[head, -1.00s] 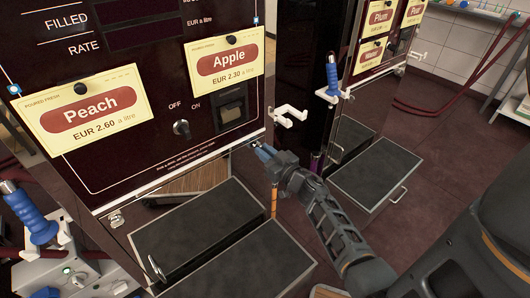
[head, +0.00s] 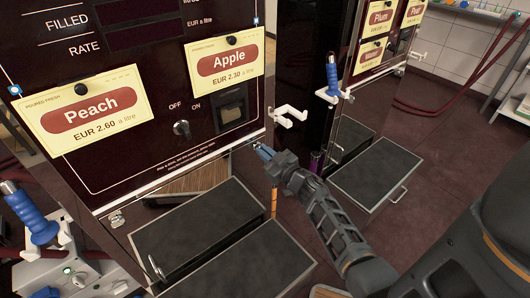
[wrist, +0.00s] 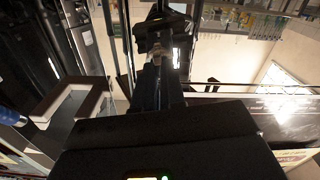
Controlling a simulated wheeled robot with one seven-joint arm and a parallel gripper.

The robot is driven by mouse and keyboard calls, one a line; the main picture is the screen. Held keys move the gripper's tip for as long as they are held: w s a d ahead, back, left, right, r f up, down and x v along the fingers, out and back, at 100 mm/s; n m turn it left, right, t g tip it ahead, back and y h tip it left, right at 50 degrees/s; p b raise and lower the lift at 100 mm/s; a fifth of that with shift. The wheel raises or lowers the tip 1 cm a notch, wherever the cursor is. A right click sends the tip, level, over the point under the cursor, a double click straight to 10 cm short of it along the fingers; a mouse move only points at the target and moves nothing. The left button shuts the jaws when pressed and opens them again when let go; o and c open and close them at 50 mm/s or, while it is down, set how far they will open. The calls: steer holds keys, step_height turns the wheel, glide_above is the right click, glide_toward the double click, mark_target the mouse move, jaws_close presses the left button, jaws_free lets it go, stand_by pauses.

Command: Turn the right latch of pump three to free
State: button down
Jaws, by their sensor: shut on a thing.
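The pump (head: 160,165) with the Peach and Apple cards stands in front of me; its number is not readable here. Its right latch is at the panel's lower right corner, mostly hidden by my gripper (head: 263,153), whose blue fingertips are shut on it. In the wrist view my gripper (wrist: 158,62) shows dark and narrow, and the latch cannot be made out clearly there. The left latch (head: 116,218) is a small metal piece at the lower left corner of the same panel.
A white nozzle hook (head: 290,113) juts out just above my gripper. A second pump with a blue-handled nozzle (head: 332,76) is at the right. Open floor (head: 430,140) lies beyond.

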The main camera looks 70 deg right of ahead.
steer(key=shift+a+f+n+b, duration=0.1)
steer(key=shift+n+b, duration=0.85)
steer(key=shift+n, duration=2.9)
steer(key=shift+f+n+b, duration=0.1)
steer(key=shift+n+b, duration=0.85)
steer(key=shift+n, duration=2.9)
steer(key=c, duration=1.2)
jaws_free()
steer(key=b+v, duration=0.1)
steer(key=v, duration=0.6)
steer(key=shift+s+a, duration=0.2)
steer(key=shift+s, duration=0.1)
